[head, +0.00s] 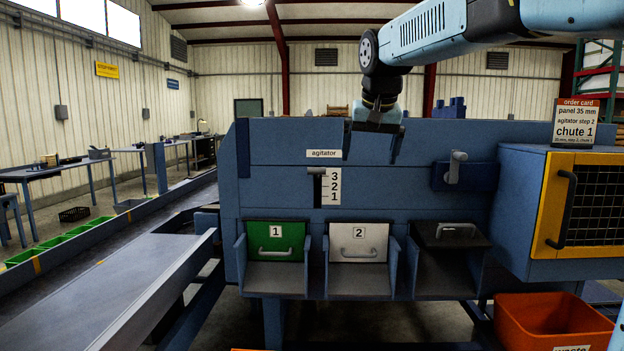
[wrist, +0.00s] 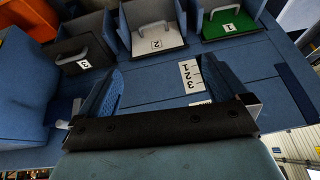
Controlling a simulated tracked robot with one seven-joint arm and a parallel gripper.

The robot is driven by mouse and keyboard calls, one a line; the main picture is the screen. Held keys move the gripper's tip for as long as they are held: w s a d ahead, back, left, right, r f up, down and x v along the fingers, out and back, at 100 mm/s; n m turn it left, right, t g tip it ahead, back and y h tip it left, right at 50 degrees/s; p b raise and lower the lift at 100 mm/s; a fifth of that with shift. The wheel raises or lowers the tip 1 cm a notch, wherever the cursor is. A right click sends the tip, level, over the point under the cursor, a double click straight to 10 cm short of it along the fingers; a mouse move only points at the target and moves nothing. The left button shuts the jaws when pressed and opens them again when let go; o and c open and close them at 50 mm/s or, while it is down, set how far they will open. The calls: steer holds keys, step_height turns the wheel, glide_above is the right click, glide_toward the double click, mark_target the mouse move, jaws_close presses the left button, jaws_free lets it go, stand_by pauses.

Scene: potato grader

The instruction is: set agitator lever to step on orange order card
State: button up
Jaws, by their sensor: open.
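The agitator lever (head: 317,171) is a black handle on the blue panel, at the top of a dark vertical slot. It sits level with about the 3 on the white 3-2-1 scale (head: 334,187), below the agitator label (head: 323,153). The scale also shows in the wrist view (wrist: 191,76); the lever there seems hidden behind the right finger. The order card (head: 575,123), with an orange header, stands on the right cabinet and reads agitator step 2, chute 1. My gripper (head: 371,158) is open and empty, pointing down, to the right of and above the lever; it also shows in the wrist view (wrist: 160,78).
Below are a green chute flap 1 (head: 275,240), a white flap 2 (head: 358,248) and a black flap (head: 450,235). A grey crank (head: 455,167) juts from the panel to the right. An orange waste bin (head: 553,322) and yellow-framed cabinet door (head: 585,205) stand right.

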steer(key=y, duration=0.1)
glide_toward(317, 176)
steer(key=s+r, duration=0.3)
steer(key=s, duration=0.1)
steer(key=shift+m, duration=0.4)
steer(key=x, duration=1.3)
steer(key=shift+w+f, duration=0.15)
steer(key=shift+w, duration=0.25)
